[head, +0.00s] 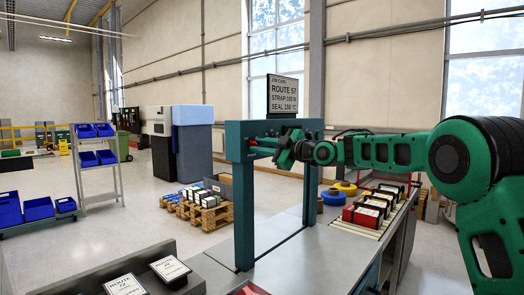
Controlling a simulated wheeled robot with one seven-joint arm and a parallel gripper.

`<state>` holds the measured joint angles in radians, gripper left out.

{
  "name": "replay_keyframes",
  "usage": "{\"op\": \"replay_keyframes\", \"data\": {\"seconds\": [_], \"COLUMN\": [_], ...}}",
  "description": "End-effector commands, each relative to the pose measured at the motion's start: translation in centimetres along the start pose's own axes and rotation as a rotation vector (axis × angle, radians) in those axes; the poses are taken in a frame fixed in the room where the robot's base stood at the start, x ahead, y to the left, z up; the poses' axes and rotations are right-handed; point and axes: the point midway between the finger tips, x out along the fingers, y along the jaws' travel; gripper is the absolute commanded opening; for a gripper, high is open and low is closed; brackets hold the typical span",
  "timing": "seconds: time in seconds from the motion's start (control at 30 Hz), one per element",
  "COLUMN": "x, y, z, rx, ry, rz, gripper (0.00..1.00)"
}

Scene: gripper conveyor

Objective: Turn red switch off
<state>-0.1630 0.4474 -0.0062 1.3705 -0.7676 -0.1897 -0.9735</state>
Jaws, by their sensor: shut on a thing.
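My gripper (279,150) is at the end of my green arm, in front of the crossbar of a teal frame (243,205) that stands over the bench. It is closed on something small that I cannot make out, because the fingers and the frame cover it.
A sign (284,95) stands above the frame. Red and black boxes (367,217) sit on the bench at right, near a yellow and blue roll (334,197). Labelled cards (170,269) lie at the front. A loaded pallet (212,217) stands behind, left of the frame.

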Motion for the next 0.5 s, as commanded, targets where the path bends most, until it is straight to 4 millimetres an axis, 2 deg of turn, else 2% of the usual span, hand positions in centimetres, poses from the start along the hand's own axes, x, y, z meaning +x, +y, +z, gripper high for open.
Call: {"op": "replay_keyframes", "data": {"seconds": [0.4, 0.43, 0.5], "x": [0.03, 0.03, 0.03], "y": [-0.07, -0.07, -0.07], "z": [0.11, 0.11, 0.09], "rx": [-0.006, -0.006, -0.006], "ry": [-0.002, -0.002, -0.001], "rz": [-0.001, -0.001, -0.001], "gripper": [0.00, 0.24, 0.27]}}
